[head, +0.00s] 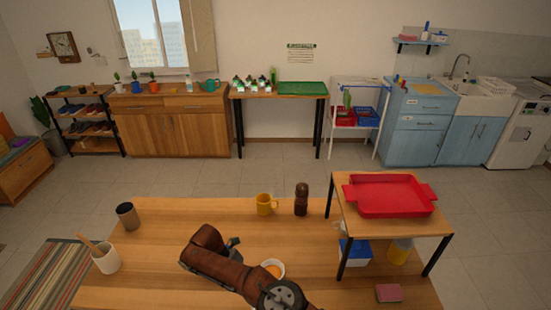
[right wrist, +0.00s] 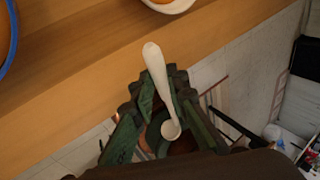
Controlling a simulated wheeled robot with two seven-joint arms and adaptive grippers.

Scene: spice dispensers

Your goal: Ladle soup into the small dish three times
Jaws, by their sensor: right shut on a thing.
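The small white dish (head: 280,264) with orange content stands on the wooden table beside my right arm in the head view; its edge (right wrist: 176,9) shows at the top of the right wrist view. A blue rim (right wrist: 11,52) with orange inside shows at that view's left edge, perhaps the soup pot; I cannot make it out in the head view. My right gripper (right wrist: 160,100) is shut on a white ladle (right wrist: 157,72), which lies between its green fingers. In the head view the brown arm hides most of this gripper. My left gripper is not in view.
A yellow mug (head: 265,205), a brown bottle-shaped grinder (head: 301,200), a dark cup (head: 127,216) and a white crock (head: 107,260) stand on the table. A raised shelf at the right bears a red tray (head: 390,196). The table's left middle is clear.

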